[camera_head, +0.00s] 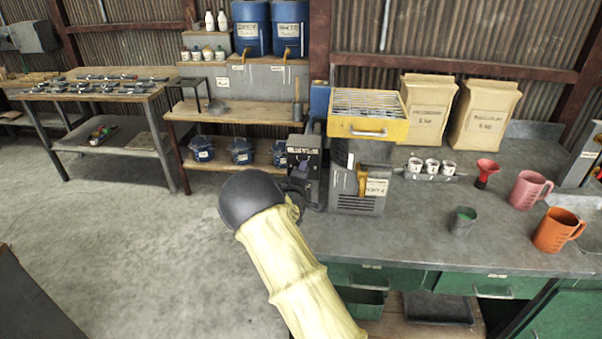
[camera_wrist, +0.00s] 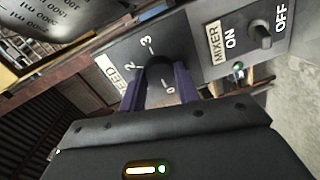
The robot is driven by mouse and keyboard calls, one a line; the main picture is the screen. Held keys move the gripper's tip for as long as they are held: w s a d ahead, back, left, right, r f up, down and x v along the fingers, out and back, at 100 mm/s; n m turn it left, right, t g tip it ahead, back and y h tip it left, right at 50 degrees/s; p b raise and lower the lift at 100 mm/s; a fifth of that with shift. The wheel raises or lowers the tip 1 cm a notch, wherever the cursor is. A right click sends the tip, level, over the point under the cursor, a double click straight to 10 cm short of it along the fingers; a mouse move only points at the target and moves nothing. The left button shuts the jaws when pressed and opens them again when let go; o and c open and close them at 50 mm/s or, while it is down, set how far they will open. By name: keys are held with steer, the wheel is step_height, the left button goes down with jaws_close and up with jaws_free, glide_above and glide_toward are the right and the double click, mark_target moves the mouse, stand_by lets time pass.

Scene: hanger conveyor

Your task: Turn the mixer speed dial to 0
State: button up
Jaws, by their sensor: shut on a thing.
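The speed dial (camera_wrist: 158,66) is a dark round knob on a grey panel (camera_wrist: 205,55) in the wrist view. The marks 0, 2 and 3 show around it, with part of a SPEED label. My gripper (camera_wrist: 160,78) has its two purple fingers on either side of the knob and is shut on it. The fingers hide part of the scale, and I cannot tell which mark the dial points to. In the head view, a dark control box (camera_head: 303,160) stands at the left of the mixer (camera_head: 357,185); my arm hides the gripper there.
A MIXER toggle switch (camera_wrist: 262,36) with ON and OFF labels sits beside the dial. On the grey bench stand small white cups (camera_head: 432,166), a red funnel (camera_head: 487,172), a pink jug (camera_head: 528,190) and an orange jug (camera_head: 556,232).

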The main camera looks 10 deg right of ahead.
stand_by(0.4)
steer(key=o, duration=1)
steer(key=shift+s+a, duration=0.1)
steer(key=b+v, duration=0.2)
steer(key=v, duration=1.5)
steer(key=shift+s+r+b, duration=0.1)
steer(key=shift+b, duration=0.2)
